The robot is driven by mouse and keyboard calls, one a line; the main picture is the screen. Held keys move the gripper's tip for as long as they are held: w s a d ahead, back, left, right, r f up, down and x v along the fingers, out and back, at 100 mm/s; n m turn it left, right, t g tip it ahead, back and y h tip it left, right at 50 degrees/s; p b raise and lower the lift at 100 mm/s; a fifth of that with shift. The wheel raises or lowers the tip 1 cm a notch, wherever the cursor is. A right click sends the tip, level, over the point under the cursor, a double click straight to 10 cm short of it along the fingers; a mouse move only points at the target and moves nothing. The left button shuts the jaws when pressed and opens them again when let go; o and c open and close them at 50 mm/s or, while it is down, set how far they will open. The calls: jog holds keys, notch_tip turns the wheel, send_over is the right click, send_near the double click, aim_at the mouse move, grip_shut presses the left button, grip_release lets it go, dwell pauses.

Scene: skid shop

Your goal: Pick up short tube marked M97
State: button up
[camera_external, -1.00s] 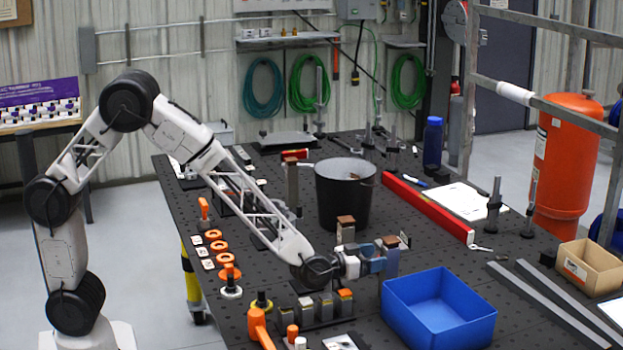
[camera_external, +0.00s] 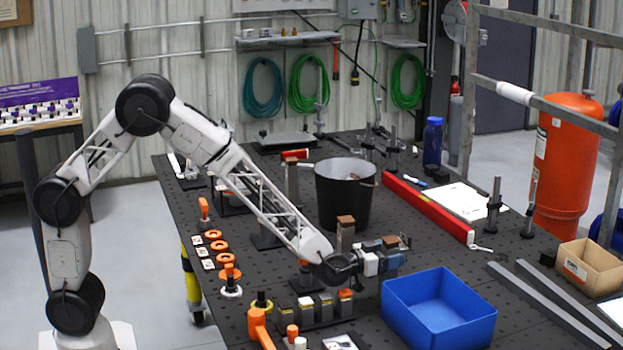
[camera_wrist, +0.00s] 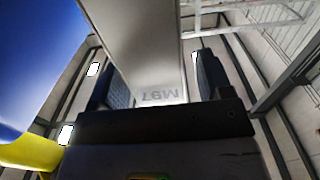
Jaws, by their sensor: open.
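The short tube marked M97 (camera_wrist: 145,45) fills the middle of the wrist view as a pale grey wall, its lettering upside down near the palm. It stands between the two dark fingers of my gripper (camera_wrist: 162,82). The jaws are open, with one finger on each side of the tube; whether either touches it I cannot tell. In the external view my gripper (camera_external: 397,253) is low over the table, just behind the blue bin. A brown tube top (camera_external: 391,242) shows there; the rest is hidden by the gripper.
The blue bin (camera_external: 440,338) is close in front of my gripper. Another brown-topped tube (camera_external: 345,230) stands beside my wrist. Small blocks (camera_external: 325,305) and an orange mallet (camera_external: 258,325) lie at the front. A black bucket (camera_external: 343,200) and red bar (camera_external: 425,208) are behind.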

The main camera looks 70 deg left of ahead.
dwell(0.5)
grip_shut()
